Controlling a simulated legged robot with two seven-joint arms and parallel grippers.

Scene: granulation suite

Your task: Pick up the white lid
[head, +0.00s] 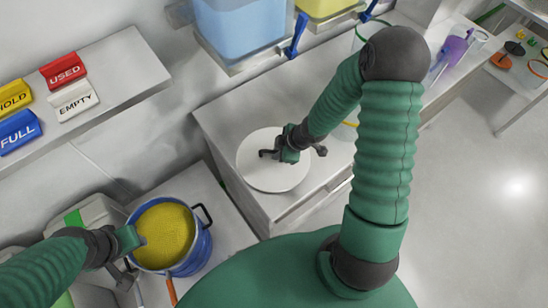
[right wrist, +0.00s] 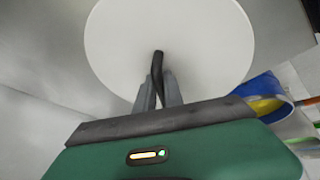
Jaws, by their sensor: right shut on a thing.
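The white lid (head: 254,172) is a round flat disc over the grey bench top in the head view. It fills the top of the right wrist view (right wrist: 200,35), with a dark handle (right wrist: 158,62) near its middle. My right gripper (right wrist: 160,88) is shut on this handle; in the head view my right gripper (head: 287,152) is over the disc. I cannot tell whether the lid touches the bench. My left gripper (head: 134,242) is at the left rim of a blue pot; its fingers are not clear.
The blue pot (head: 196,252) holds yellow material and stands lower left of the bench (head: 225,112). A shelf (head: 130,60) carries coloured sign blocks such as the red one (head: 63,71). A blue bin (head: 240,30) is behind the lid. Bench top left of the lid is clear.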

